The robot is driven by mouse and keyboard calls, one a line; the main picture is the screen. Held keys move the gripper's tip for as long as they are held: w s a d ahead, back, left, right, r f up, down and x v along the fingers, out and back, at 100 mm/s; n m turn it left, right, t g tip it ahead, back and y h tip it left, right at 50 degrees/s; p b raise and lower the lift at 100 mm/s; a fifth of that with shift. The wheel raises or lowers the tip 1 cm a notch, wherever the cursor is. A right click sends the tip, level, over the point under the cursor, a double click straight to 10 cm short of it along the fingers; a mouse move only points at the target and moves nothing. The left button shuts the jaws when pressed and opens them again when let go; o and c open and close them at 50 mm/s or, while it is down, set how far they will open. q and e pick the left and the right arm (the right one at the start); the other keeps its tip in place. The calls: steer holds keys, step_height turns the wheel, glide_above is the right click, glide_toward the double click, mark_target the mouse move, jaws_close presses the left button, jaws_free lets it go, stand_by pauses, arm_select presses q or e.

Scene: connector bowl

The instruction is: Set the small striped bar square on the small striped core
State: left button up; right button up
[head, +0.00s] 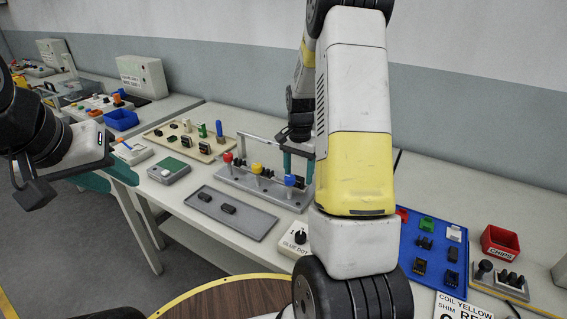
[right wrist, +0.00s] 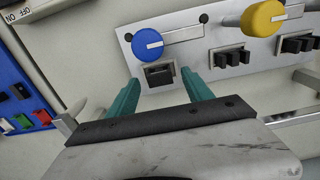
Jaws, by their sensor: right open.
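My right gripper (right wrist: 162,85) is open, its teal fingers on either side of a dark block (right wrist: 160,74) on the grey fixture plate (right wrist: 190,72), below the blue knob (right wrist: 148,44). In the head view this gripper (head: 298,164) reaches down at the fixture's right end, partly behind my own arm. Two small dark pieces, one left (head: 205,197) and one right (head: 228,208), lie on the grey tray (head: 255,224). No stripes can be made out, so I cannot tell which pieces are the striped bar and core. My left gripper (head: 108,177) is at the left, away from these pieces.
The fixture also carries a yellow knob (head: 257,168) and a red knob (head: 228,157), with dark blocks nearby. A beige board (head: 160,136) of parts stands behind. A blue tray (head: 450,270) and red bin (head: 499,243) are at the right. My right arm covers the middle.

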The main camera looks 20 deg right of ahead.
step_height(320, 180, up, 7)
steer(key=shift+f, duration=0.15)
steer(key=s+a+r+n+t+y, duration=0.1)
steer(key=s+a+r+n+t, duration=0.1)
steer(key=s+a+r, duration=0.4)
steer(key=s+a+r+n+t, duration=0.1)
steer(key=s+r+n, duration=0.25)
steer(key=r, duration=0.45)
steer(key=s+a+r+n+t, duration=0.1)
steer(key=s+a+n, duration=0.1)
steer(key=s, duration=0.4)
steer(key=s+a+r+n+t+y, duration=0.1)
steer(key=s+a+r+n+t, duration=0.1)
steer(key=s, duration=0.5)
steer(key=shift+s+a+n, duration=0.25)
steer(key=shift+a+n, duration=0.1)
steer(key=shift+a, duration=0.55)
